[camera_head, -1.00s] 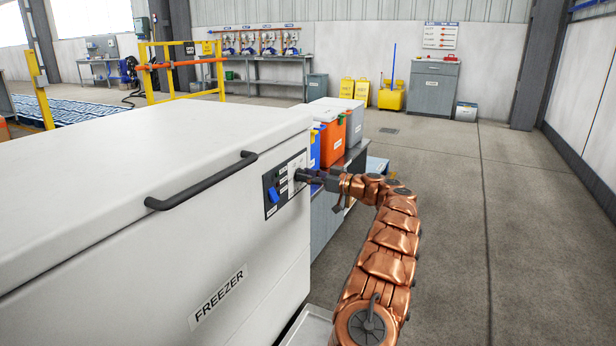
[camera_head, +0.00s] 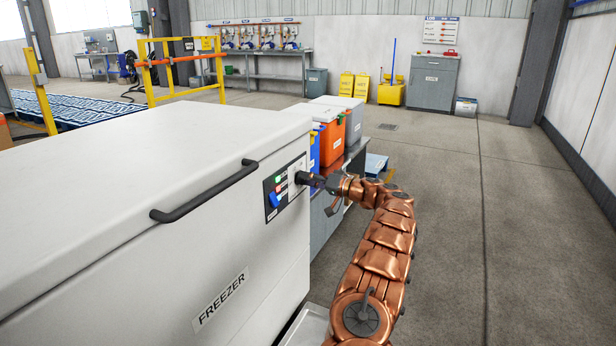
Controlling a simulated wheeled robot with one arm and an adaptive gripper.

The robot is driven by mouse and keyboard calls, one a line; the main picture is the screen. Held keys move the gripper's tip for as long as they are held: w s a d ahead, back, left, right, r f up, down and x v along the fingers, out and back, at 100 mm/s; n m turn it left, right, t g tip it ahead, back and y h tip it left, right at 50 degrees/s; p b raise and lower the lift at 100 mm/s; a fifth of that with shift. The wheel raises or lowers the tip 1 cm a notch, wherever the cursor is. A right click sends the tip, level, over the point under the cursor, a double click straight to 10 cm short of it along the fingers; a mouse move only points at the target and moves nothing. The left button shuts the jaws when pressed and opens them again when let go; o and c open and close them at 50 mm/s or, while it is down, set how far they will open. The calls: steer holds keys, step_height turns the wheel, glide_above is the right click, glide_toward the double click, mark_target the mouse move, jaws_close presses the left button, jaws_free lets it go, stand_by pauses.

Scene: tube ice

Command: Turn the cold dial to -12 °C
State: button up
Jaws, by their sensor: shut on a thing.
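The white chest freezer (camera_head: 150,220) fills the left side, with its lid down. Its dark control panel (camera_head: 270,214) is on the front face near the right end and carries a blue switch (camera_head: 273,200) and small green and red lights. A pale dial plate (camera_head: 297,165) sits just right of it. My gripper (camera_head: 301,178) reaches in from the right and is shut at this plate, on the cold dial. The gripper hides the dial, so its pointer and setting cannot be read.
Blue, orange and grey cool boxes (camera_head: 331,135) stand on a bench just behind the gripper. A black handle (camera_head: 205,190) sticks out from the freezer front. The floor (camera_head: 450,220) to the right is clear.

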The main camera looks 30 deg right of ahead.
steer(key=shift+m+p, duration=0.35)
steer(key=shift+m, duration=0.55)
steer(key=o, duration=1.1)
steer(key=shift+d, duration=0.1)
steer(key=v, duration=1.1)
steer(key=shift+s+d+f, duration=0.1)
steer(key=shift+s+d, duration=0.1)
steer(key=shift+s, duration=0.2)
